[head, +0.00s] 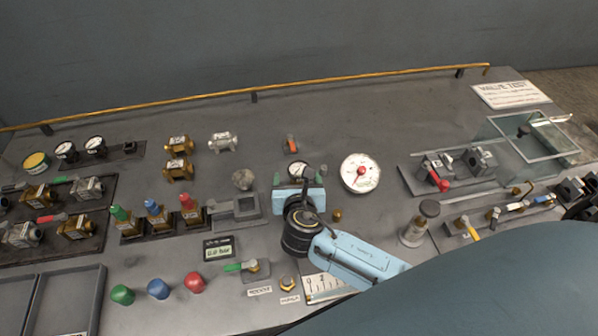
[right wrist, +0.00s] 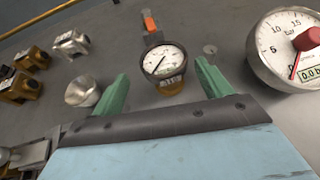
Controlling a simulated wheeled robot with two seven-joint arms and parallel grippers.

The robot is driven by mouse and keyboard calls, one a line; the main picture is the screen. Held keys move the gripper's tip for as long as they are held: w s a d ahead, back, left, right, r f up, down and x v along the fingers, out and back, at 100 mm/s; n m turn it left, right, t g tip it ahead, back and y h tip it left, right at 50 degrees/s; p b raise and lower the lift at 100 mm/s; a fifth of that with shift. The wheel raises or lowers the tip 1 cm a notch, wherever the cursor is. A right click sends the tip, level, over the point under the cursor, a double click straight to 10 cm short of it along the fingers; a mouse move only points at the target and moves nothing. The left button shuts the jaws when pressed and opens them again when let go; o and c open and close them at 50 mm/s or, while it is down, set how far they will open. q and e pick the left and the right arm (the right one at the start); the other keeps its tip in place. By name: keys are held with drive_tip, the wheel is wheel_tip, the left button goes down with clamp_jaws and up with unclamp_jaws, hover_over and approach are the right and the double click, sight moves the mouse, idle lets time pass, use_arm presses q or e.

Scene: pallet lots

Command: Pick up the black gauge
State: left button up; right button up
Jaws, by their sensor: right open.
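A small black-rimmed gauge (right wrist: 165,60) with a white dial and brass base stands on the bench in the right wrist view. In the head view the gauge (head: 298,169) is partly hidden behind my right gripper (head: 299,176). In the right wrist view the green fingers of my right gripper (right wrist: 160,80) are apart, with the gauge between and just beyond them. Nothing is held. Two more black-rimmed gauges, one (head: 66,151) and another (head: 96,147), stand in a rack at the left. My left gripper is not in view.
A large white gauge (head: 360,173) stands close to the right of the black one. An orange-handled valve (head: 291,145) is just behind it. A silver conical part (head: 242,179) and grey fixture (head: 237,209) are to the left. The back middle of the bench is clear.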

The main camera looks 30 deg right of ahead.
sight(299, 169)
drive_tip(key=x, duration=0.5)
drive_tip(key=shift+d+r+b, duration=0.15)
drive_tip(key=shift+d+b, duration=0.2)
drive_tip(key=c, duration=1.1)
drive_tip(key=shift+c, duration=0.2)
drive_tip(key=shift+r, duration=0.15)
